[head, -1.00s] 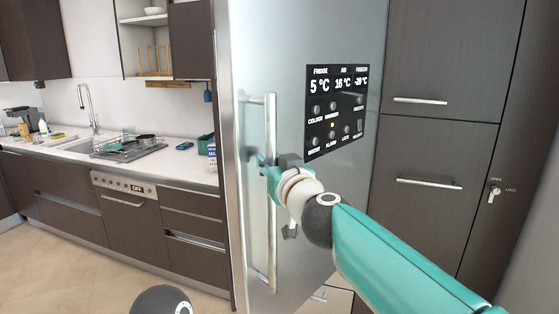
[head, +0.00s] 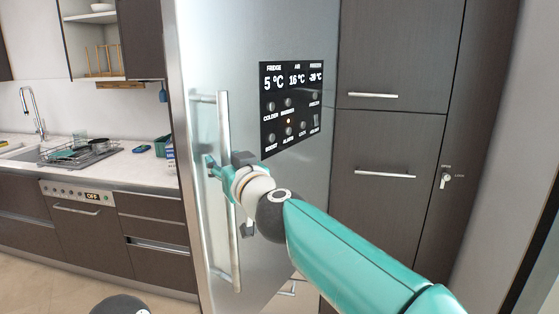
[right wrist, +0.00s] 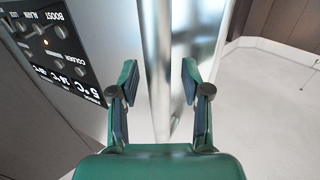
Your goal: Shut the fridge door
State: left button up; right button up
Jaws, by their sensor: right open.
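The fridge door (head: 300,190) is a tall steel panel with a black display (head: 291,105), in the middle of the head view. Whether it is flush or slightly ajar I cannot tell. A long upright bar handle (head: 224,125) runs along its left side. My right gripper (head: 218,177) is at the middle of this handle, partly hidden by its own wrist. In the right wrist view my right gripper (right wrist: 159,76) has its fingers apart, with the blurred handle bar (right wrist: 157,50) showing between them; contact is unclear. My left gripper is out of view.
Dark cabinets (head: 385,130) with bar handles stand right of the fridge. A key (head: 445,180) sits in a lock there. On the left is a counter (head: 130,167) with a dish rack (head: 78,150) above a dishwasher (head: 90,215). Open floor shows at lower left.

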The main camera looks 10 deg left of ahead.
jog(key=s+d+r+m+y+b, duration=0.1)
jog(key=s+d+r+b, duration=0.1)
jog(key=d+r, duration=0.3)
jog(key=w+d+f+m+g+h+p, duration=0.15)
jog(key=w+d+f, duration=0.25)
jog(key=f, duration=0.8)
jog(key=w+d+f+m+h, duration=0.2)
jog(key=w+d+f+h, duration=0.1)
jog(key=f, duration=0.8)
jog(key=s+d+f+m+g+h, duration=0.1)
jog(key=s+d+f+g+h, duration=0.1)
jog(key=d+f, duration=0.65)
jog(key=s+d+f+m+g+h, duration=0.1)
jog(key=d+f+g+h, duration=0.15)
jog(key=f, duration=1.15)
jog(key=s+d+f+m+g, duration=0.1)
jog(key=s+d+f+g, duration=0.1)
jog(key=s+d+f, duration=0.5)
jog(key=s+d+f+m+g, duration=0.1)
jog(key=s+d+f, duration=0.2)
jog(key=s+f, duration=0.7)
jog(key=s+d+f+m+g, duration=0.1)
jog(key=s+f+g, duration=0.1)
jog(key=s, duration=0.6)
jog(key=s+d+f+m+g, duration=0.1)
jog(key=s+f, duration=0.2)
jog(key=s, duration=0.5)
jog(key=shift+d+f+g, duration=0.3)
jog(key=shift+d+g, duration=0.05)
jog(key=shift+g, duration=0.05)
